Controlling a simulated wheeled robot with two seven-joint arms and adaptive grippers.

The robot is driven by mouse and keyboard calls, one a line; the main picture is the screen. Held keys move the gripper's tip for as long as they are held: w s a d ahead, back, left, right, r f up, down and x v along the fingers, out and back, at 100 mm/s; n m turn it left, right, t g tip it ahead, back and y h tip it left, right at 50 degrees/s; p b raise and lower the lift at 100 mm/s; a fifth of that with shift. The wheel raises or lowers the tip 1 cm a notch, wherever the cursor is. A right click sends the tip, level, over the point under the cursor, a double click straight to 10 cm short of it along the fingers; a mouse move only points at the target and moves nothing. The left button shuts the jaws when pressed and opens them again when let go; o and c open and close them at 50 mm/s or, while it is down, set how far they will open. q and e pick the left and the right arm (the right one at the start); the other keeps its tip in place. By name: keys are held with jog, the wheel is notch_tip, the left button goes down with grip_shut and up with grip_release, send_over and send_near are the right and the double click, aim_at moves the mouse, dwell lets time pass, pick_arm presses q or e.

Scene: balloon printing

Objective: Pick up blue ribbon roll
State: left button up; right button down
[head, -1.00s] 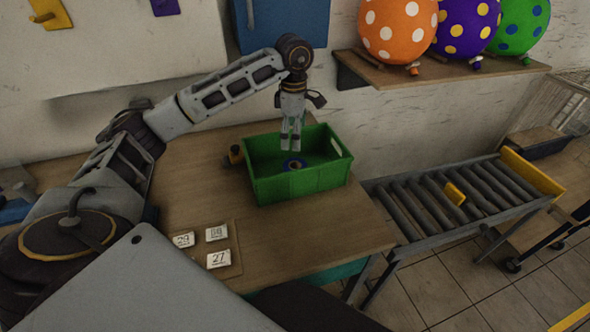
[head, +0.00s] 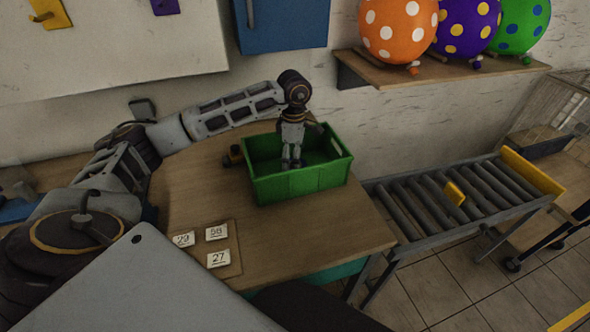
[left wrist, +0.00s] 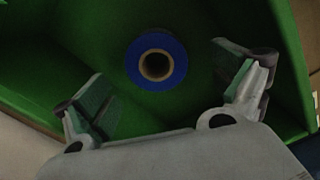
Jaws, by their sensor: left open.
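The blue ribbon roll (left wrist: 156,62) lies on the floor of the green crate, its round hole facing the camera in the left wrist view. My left gripper (head: 291,166) is down inside the green crate (head: 303,186) and hides the roll in the head view. In the left wrist view the left gripper (left wrist: 168,98) is open, with its two fingers wide apart. The roll shows beyond and between the fingertips, and nothing is held. My right gripper is not in view.
The crate's walls (left wrist: 288,60) stand close around the fingers. Number cards (head: 218,258) lie on the table's front. A roller conveyor (head: 440,205) stands at the right, below a shelf of balloons (head: 398,28).

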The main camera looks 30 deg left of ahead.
pick_arm(q)
jog(key=shift+w+a+f, duration=0.1)
jog(key=shift+f, duration=1.05)
jog(key=shift+w+f, duration=0.1)
jog(key=shift+f, duration=1.35)
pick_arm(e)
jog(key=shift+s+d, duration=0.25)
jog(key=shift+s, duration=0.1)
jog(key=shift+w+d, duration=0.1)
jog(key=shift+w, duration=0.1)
pick_arm(q)
jog(key=c, duration=1.2)
jog(key=shift+o, duration=0.2)
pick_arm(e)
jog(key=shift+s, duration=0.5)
pick_arm(q)
jog(key=shift+r, duration=0.2)
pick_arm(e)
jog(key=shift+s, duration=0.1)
